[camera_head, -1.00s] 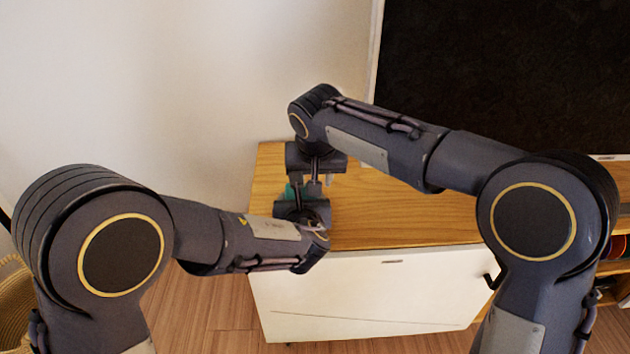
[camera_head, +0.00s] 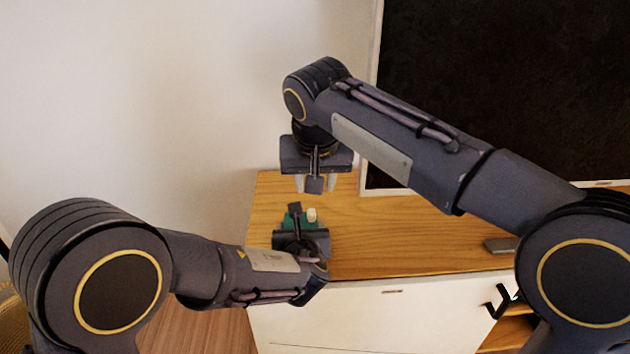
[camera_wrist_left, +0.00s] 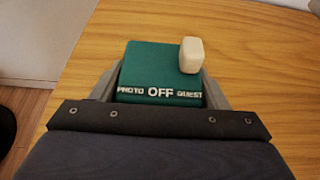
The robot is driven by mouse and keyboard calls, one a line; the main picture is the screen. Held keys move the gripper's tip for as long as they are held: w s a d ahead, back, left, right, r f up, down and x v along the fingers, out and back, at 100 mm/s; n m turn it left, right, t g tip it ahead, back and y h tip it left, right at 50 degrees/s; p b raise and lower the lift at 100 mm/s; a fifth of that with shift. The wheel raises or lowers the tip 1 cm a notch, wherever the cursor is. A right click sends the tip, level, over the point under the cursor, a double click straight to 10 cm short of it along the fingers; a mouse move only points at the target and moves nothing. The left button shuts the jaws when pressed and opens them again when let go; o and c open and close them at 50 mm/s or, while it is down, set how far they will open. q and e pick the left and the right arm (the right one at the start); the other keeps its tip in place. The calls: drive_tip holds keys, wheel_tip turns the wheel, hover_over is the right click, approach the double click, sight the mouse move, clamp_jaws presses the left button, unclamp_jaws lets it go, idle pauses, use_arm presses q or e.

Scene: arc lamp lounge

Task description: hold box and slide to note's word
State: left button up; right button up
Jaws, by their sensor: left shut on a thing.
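A green box (camera_head: 289,220) lies on the wooden cabinet top. The left wrist view shows the green box (camera_wrist_left: 150,70) with the printed words PHOTO, OFF and GUEST in a row, and a cream slider knob (camera_wrist_left: 190,55) at its right side, in line with GUEST. My left gripper (camera_wrist_left: 160,92) is shut on the box, one finger on each side. The cream knob (camera_head: 311,215) also shows in the head view. My right gripper (camera_head: 316,185) hangs above and behind the box, fingers apart and empty. I cannot make out a note in either view.
The wooden cabinet top (camera_head: 400,240) is mostly clear to the right of the box. A small flat grey object (camera_head: 499,245) lies near its front right. A large dark screen (camera_head: 500,90) stands behind, and a white wall (camera_head: 150,90) is at the left.

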use_arm(q)
drive_tip(key=o, duration=1.2)
drive_tip(key=shift+o, duration=0.2)
drive_tip(key=shift+s, duration=0.1)
